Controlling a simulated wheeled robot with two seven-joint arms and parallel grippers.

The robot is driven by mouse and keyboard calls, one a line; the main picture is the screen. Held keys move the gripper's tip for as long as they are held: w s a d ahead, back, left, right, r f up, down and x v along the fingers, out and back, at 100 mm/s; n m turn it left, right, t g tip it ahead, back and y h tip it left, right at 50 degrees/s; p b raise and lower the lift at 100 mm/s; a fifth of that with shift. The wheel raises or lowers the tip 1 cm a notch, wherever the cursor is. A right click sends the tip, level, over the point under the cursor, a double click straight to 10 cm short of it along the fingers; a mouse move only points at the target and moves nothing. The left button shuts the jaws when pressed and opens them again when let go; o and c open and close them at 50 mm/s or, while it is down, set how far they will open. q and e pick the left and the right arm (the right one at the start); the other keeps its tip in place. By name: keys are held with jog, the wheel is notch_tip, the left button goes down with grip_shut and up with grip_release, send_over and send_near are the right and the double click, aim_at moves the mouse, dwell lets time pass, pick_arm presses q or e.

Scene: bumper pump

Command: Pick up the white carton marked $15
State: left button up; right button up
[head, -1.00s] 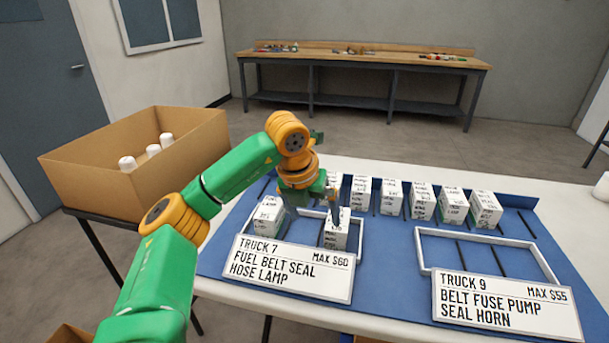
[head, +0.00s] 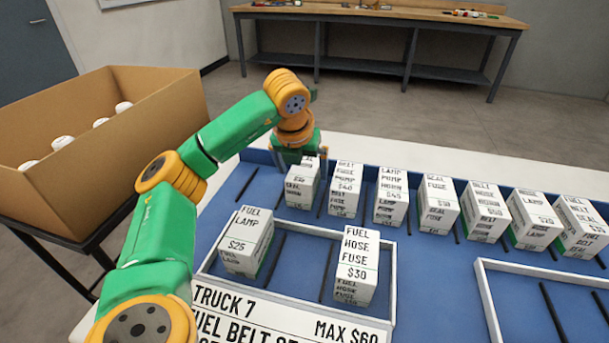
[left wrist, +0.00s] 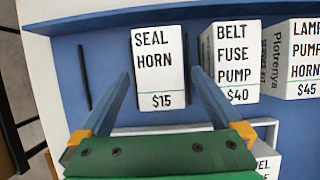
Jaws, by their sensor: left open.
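The white $15 carton, marked SEAL HORN, (left wrist: 157,85) stands at the left end of the back row on the blue mat. In the head view it (head: 300,190) is partly covered by my left gripper (head: 300,161). In the left wrist view the left gripper (left wrist: 160,74) is open, with one finger on each side of this carton. Contact cannot be told. The BELT FUSE PUMP $40 carton (left wrist: 235,65) stands just right of the right finger. My right gripper is not in view.
The Truck 7 tray (head: 209,262) holds a FUEL LAMP $25 carton (head: 246,240) and a FUEL HOSE FUSE $30 carton (head: 357,265). Several more cartons continue the row to the right. The visible part of the right tray (head: 487,300) is empty. A cardboard box (head: 105,165) stands left.

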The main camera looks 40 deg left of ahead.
pick_arm(q)
jog(key=x, duration=0.4)
jog(key=shift+a+f, duration=0.1)
jog(key=shift+f, duration=0.25)
jog(key=shift+r, duration=0.1)
jog(key=shift+c, duration=1.1)
grip_shut()
jog(key=shift+r, duration=0.1)
